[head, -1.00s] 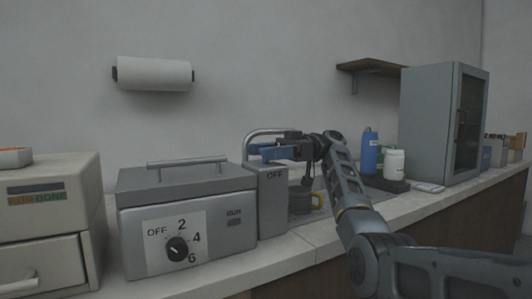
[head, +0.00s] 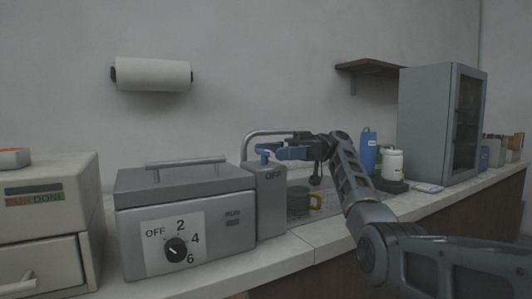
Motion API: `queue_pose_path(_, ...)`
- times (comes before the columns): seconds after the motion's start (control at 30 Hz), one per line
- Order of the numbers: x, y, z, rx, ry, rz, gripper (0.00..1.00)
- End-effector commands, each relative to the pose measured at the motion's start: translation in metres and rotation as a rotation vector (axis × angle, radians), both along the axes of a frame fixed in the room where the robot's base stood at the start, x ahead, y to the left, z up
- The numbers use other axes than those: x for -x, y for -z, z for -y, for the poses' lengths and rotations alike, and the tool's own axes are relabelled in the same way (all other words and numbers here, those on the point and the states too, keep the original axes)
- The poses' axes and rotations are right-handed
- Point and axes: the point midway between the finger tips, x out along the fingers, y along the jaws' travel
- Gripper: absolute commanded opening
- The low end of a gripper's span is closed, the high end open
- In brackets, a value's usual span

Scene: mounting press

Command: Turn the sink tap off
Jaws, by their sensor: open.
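The sink tap's grey curved spout (head: 272,133) rises behind the grey box marked OFF and arches to the right. A small blue piece (head: 264,155), which looks like the tap's handle, shows just above that box. Whether the fingers touch the blue piece I cannot tell. The sink (head: 328,210) is partly hidden by the box and my arm. I cannot make out running water.
The grey press (head: 185,215) with a dial and the OFF box (head: 270,205) stand in front of the tap. A yellowish mug (head: 315,198) is at the sink. A blue bottle (head: 368,152), a white bottle (head: 392,163) and a grey cabinet (head: 425,125) stand to the right.

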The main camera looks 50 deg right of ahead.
Motion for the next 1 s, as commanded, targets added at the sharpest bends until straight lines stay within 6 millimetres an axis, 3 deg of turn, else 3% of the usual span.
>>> queue_pose_path(0.13,0.007,0.000,0.025,0.001,0.004,-0.003,0.94)
queue_pose_path(0.33,0.011,0.000,0.041,0.000,0.000,-0.002,0.94)
queue_pose_path(1.0,0.013,0.000,0.045,0.001,0.000,-0.001,0.94)
